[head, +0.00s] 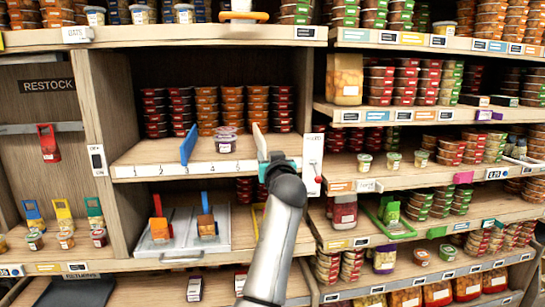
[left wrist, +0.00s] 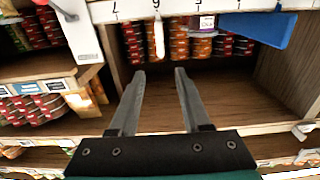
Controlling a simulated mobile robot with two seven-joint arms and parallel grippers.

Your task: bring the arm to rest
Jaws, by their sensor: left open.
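My left gripper (head: 274,160) is at the end of the grey arm, which rises from the bottom middle of the head view. It is at the front of the numbered shelf (head: 210,168), near its right end. Its fingers are hard to make out there. In the left wrist view the left gripper (left wrist: 160,72) shows two grey fingers spread apart with nothing between them. The wrist picture is upside down, with the shelf edge (left wrist: 120,10) beyond the fingertips. My right gripper is not in view.
A blue divider (head: 188,145) and a pale divider (head: 260,142) stand on the numbered shelf, with tubs (head: 227,140) between them. A white panel with a red-tipped lever (head: 312,165) is just right of the gripper. A tray (head: 181,243) with two dispensers sits lower left.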

